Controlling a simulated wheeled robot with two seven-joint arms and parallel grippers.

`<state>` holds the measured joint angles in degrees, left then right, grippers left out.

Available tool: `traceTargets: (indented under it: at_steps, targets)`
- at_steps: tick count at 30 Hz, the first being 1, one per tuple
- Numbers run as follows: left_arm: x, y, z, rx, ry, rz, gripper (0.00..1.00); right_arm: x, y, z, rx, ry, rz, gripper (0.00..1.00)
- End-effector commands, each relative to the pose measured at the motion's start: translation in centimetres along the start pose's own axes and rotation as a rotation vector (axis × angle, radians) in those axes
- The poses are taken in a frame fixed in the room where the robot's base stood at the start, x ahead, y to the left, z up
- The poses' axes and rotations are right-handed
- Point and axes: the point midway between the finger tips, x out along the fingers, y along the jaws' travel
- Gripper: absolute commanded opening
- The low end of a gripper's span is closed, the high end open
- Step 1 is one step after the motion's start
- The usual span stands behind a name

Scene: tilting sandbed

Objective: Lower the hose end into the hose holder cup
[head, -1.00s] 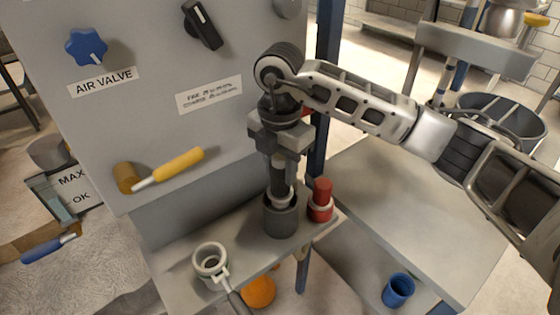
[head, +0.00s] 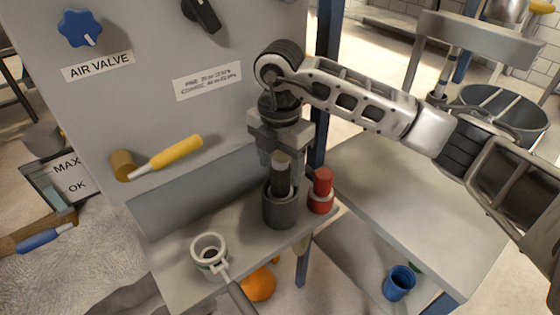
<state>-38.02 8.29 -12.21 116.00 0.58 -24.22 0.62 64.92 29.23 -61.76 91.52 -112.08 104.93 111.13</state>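My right gripper (head: 281,160) points straight down over the hose holder cup (head: 281,213), a dark grey cup on the grey shelf. Its fingers sit on either side of the hose end (head: 282,179) and appear closed on it. The hose end is a dark upright cylinder with a pale part between the fingers. Its lower part is inside the cup and hidden by the rim. My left gripper is not in view.
A red-topped piece (head: 321,190) stands close to the cup's right. A pale ring-shaped holder (head: 209,252) is at the shelf's front left. The panel has a yellow handle (head: 176,153) and a blue air valve knob (head: 79,28). A grey table (head: 415,205) lies to the right.

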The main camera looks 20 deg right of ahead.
Motion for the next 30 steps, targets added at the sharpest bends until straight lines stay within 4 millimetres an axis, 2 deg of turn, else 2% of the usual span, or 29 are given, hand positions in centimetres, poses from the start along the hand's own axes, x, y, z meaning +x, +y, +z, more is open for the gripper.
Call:
traceTargets:
  at_steps: [4, 8, 14, 21, 25, 30]
  targets:
    - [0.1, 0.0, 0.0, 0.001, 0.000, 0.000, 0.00, -0.2, 0.0, 0.0, 0.000, 0.000, -0.001, 0.61]
    - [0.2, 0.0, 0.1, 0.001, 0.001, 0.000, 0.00, -1.6, 0.1, 0.0, 0.001, 0.000, 0.002, 0.61]
    - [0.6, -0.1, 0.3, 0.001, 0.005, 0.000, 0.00, -6.0, 0.1, 0.0, -0.001, -0.002, 0.006, 0.61]
    - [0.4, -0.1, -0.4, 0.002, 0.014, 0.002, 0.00, -12.0, 0.1, 0.1, 0.000, -0.004, 0.004, 0.61]
    - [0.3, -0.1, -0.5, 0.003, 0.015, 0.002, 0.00, -14.2, 0.0, 0.1, 0.001, -0.003, 0.003, 0.61]
    - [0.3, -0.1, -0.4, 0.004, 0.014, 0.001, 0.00, -15.7, 0.0, 0.0, 0.001, -0.001, 0.001, 0.61]
